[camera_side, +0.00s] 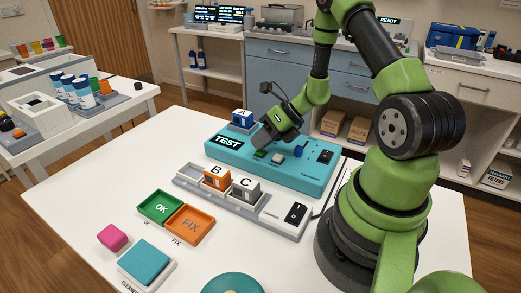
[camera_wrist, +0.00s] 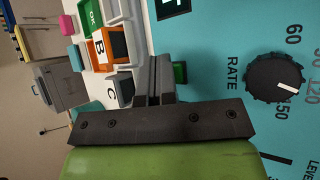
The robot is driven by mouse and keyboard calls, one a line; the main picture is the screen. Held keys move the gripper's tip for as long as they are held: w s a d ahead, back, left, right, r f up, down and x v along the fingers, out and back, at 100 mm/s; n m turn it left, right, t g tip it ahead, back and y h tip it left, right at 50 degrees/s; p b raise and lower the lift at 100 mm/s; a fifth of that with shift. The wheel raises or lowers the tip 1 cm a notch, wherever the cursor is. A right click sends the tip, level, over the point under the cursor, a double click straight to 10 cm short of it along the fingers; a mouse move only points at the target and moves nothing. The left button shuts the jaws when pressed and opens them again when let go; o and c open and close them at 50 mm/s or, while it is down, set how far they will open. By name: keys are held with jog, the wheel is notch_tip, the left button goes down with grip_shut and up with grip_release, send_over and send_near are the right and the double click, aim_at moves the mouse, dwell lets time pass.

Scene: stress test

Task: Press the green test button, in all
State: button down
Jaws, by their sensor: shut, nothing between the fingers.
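The teal TEST panel (camera_side: 300,178) stands on the white table. Its green button (camera_side: 260,154) is at the front left, just below my fingertips. In the wrist view the green button (camera_wrist: 180,72) shows beside my fingers, which hide part of it. My gripper (camera_side: 264,146) is shut and empty, pointing down at the button; it also shows in the wrist view (camera_wrist: 160,65). I cannot tell whether the fingertips touch the button.
Blocks B (camera_side: 216,179) and C (camera_side: 246,188) stand in a rack in front. The OK tray (camera_side: 160,207) and FIX tray (camera_side: 190,224) lie nearer.

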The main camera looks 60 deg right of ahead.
jog(key=shift+r, duration=0.8)
jog(key=shift+r, duration=0.1)
jog(key=shift+r, duration=2.4)
jog(key=shift+a+r, duration=0.2)
jog(key=s+a+r+n+g+h, duration=0.1)
jog(key=s+a+r+n, duration=0.2)
jog(key=a+r+n, duration=0.6)
jog(key=s+a+r+n+g, duration=0.1)
jog(key=s+a+r+n, duration=0.4)
jog(key=n, duration=0.8)
jog(key=s+r+n+t+h, duration=0.1)
jog(key=s+r+n, duration=0.3)
jog(key=n, duration=0.7)
jog(key=shift+s+a+n+t+h, duration=0.35)
jog(key=shift+s+h, duration=0.35)
jog(key=shift+s, duration=0.25)
